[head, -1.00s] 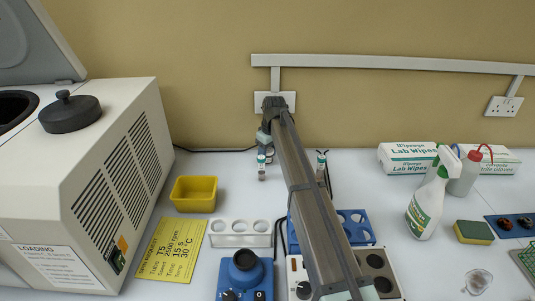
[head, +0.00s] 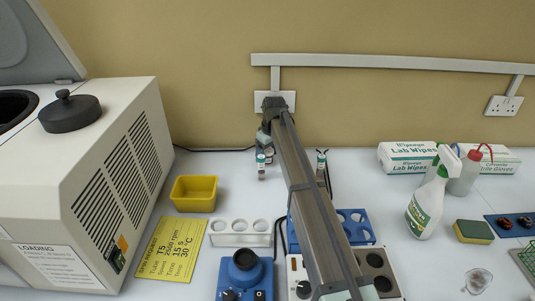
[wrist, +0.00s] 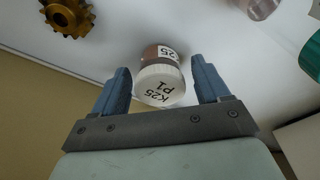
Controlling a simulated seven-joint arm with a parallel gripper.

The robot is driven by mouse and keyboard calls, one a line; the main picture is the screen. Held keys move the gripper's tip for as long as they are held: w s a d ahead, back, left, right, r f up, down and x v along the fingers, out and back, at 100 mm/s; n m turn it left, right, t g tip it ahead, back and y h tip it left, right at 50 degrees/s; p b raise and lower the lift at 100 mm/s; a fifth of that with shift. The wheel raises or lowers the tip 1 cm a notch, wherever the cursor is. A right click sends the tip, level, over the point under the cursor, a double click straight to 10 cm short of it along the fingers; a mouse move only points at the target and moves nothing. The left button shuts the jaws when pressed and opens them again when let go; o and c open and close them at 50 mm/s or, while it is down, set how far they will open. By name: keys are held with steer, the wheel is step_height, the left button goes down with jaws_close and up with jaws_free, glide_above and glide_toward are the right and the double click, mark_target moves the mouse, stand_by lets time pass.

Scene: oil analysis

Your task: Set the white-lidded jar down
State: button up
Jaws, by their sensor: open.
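The white-lidded jar (wrist: 160,82) shows in the wrist view, with "K25 P1" on its lid and a brown body with a white label. It sits between the two blue fingers of my gripper (wrist: 160,88). The fingers are open, with a visible gap on either side of the lid. The jar appears to stand on the white bench. In the head view, my arm reaches toward the back wall and small jars (head: 262,172) stand near its end. I cannot tell which of them is between the fingers.
A brass gear-like part (wrist: 68,16), another small jar (wrist: 260,7) and a green object (wrist: 312,57) lie around in the wrist view. Another small jar (head: 321,165) stands right of my arm.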

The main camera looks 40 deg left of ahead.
mark_target(271, 152)
step_height(271, 152, up, 12)
steer(key=d, duration=0.1)
steer(key=shift+d, duration=0.4)
stand_by(0.5)
